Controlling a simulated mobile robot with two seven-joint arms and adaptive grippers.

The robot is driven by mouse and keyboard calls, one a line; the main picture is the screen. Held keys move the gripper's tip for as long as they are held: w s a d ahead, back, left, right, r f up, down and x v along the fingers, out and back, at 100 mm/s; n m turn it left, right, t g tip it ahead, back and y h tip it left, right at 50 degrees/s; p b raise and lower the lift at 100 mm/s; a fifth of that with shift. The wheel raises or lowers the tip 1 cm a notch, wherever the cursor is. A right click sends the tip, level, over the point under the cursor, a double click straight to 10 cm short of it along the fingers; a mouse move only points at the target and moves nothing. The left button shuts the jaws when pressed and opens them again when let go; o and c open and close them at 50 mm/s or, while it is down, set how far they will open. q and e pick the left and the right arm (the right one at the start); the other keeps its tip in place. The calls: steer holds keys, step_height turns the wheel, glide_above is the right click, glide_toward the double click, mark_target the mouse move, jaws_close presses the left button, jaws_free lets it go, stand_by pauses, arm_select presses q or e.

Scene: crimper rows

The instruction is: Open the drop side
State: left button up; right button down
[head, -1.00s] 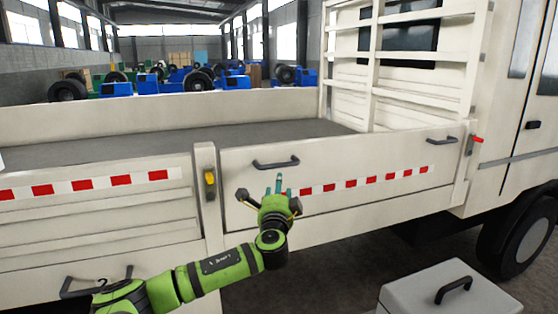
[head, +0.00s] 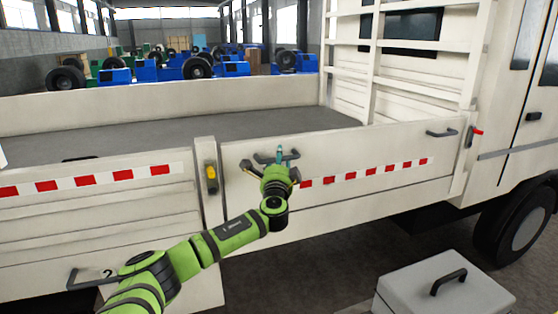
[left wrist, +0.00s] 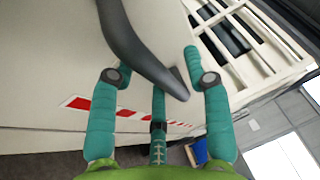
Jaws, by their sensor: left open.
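The drop side (head: 350,150) is a cream panel with a red and white strip, standing upright along the truck bed. Its dark near handle (head: 292,155) is partly hidden behind my left gripper (head: 279,158). In the left wrist view, the handle (left wrist: 140,48) runs between the open teal fingers of my left gripper (left wrist: 158,72); I cannot tell whether they touch it. A second handle (head: 441,133) is at the panel's right. A yellow latch (head: 211,178) sits on the left post, and a red-tipped latch (head: 475,131) on the right. My right gripper is not in view.
A grey-white box (head: 443,290) with a dark handle stands on the floor at the lower right. The truck bed (head: 220,132) behind the panel looks mostly empty. Another side panel (head: 90,215) is left of the post. The truck wheel (head: 520,228) is at right.

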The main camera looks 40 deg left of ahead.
arm_select(q)
jaws_close()
